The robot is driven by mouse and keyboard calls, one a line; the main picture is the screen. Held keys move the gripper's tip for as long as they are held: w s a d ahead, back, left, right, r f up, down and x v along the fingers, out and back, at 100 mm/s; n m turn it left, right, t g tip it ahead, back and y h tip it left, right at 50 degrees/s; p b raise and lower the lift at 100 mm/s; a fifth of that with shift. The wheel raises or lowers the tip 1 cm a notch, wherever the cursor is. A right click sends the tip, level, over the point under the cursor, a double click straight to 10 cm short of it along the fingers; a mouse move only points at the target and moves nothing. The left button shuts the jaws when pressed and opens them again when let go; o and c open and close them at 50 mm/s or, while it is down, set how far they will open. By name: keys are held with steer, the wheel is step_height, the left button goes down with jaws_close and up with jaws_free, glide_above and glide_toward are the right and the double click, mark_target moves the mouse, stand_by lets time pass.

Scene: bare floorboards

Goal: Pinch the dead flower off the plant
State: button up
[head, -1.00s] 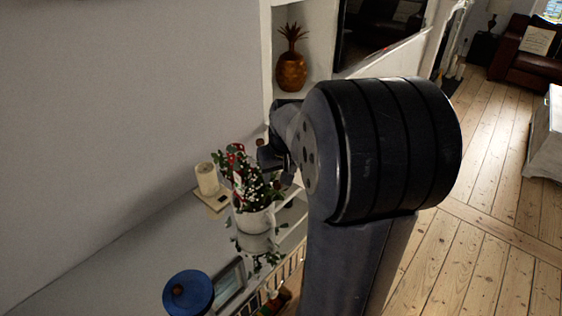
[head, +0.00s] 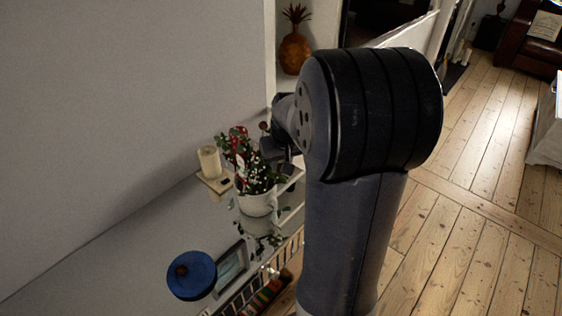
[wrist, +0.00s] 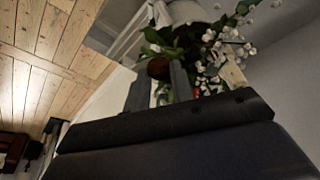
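The plant (head: 258,180) has green leaves, red blooms and small white flowers in a white pot (head: 257,204) on the reflective shelf top. A round brown flower head, which looks like the dead flower (head: 264,127), stands at the plant's upper right. My gripper (head: 277,145) is beside the plant on its right, partly hidden behind my arm. In the wrist view, the two fingers of my gripper (wrist: 160,75) are apart, with the brown flower head (wrist: 158,68) at the gap between their tips. Whether they touch it is not clear. Leaves and white flowers surround the tips.
A cream candle (head: 209,161) on a small board stands left of the plant. A blue lidded pot (head: 191,276) and a framed item (head: 231,265) are nearer on the shelf top. A pineapple ornament (head: 295,50) stands in a niche behind. The wooden floor (head: 465,240) at right is clear.

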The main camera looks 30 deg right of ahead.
jaws_close()
steer(key=shift+r, duration=0.1)
steer(key=shift+r+p, duration=2.25)
steer(key=shift+r, duration=0.7)
steer(key=shift+f, duration=0.1)
